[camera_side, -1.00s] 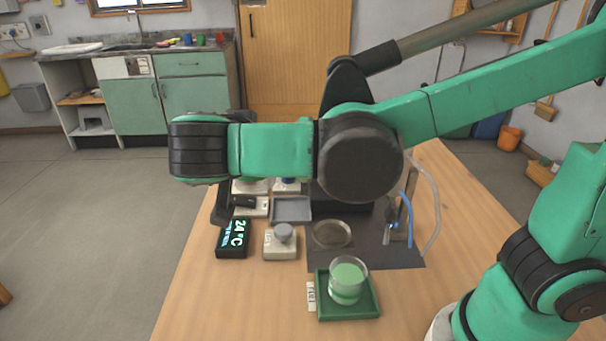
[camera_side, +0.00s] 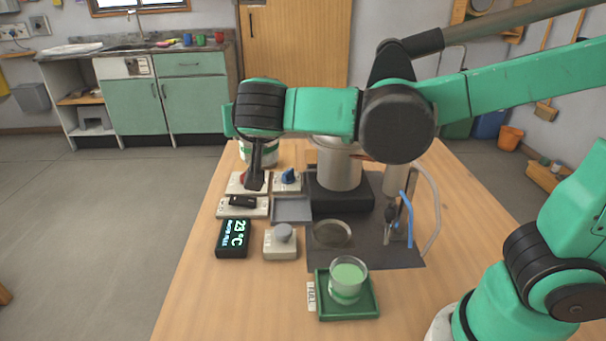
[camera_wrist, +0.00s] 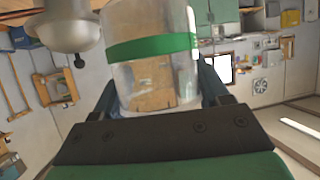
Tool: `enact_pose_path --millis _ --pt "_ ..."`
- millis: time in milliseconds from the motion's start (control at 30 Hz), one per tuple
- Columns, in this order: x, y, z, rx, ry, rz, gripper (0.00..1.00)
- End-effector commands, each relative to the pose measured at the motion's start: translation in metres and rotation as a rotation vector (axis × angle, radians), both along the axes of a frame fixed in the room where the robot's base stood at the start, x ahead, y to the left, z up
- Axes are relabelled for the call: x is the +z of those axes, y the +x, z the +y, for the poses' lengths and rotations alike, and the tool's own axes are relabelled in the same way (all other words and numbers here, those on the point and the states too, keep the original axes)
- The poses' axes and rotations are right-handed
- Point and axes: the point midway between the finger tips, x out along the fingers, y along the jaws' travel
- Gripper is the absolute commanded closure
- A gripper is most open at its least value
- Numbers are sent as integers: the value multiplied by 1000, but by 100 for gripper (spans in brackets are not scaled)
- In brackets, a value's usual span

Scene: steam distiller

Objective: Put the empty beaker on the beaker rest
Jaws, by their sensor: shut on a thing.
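My gripper (camera_wrist: 160,92) is shut on a clear beaker with a green band (camera_wrist: 155,72) in the wrist view. In the side view the banded beaker (camera_side: 264,154) shows partly behind my wrist, above the table's far left part. A second glass beaker (camera_side: 347,281) with pale green liquid stands on a green tray (camera_side: 371,310) at the front. A grey square tray (camera_side: 292,209) and a round mesh disc (camera_side: 332,233) lie between; I cannot tell which thing is the beaker rest.
A metal pot (camera_side: 340,168) stands on a black base (camera_side: 345,192). A blue tube (camera_side: 410,215) and outlet are at its right. Switch boxes, a knob box (camera_side: 281,241) and a temperature display (camera_side: 233,238) line the left. The table's front left is clear.

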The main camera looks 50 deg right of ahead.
Motion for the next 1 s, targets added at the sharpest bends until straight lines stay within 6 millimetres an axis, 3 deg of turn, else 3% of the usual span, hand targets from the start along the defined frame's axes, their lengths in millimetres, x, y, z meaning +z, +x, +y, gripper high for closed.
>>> enact_pose_path --millis 33,200,400,800,1000 --pt "-4 -6 12 -47 -1 0 84" --pt "-9 -32 36 -234 -1 0 84" --pt "-11 -53 49 -350 1 1 84" --pt "-13 -55 50 -367 1 2 84" --pt "-45 -55 50 -366 1 2 84"
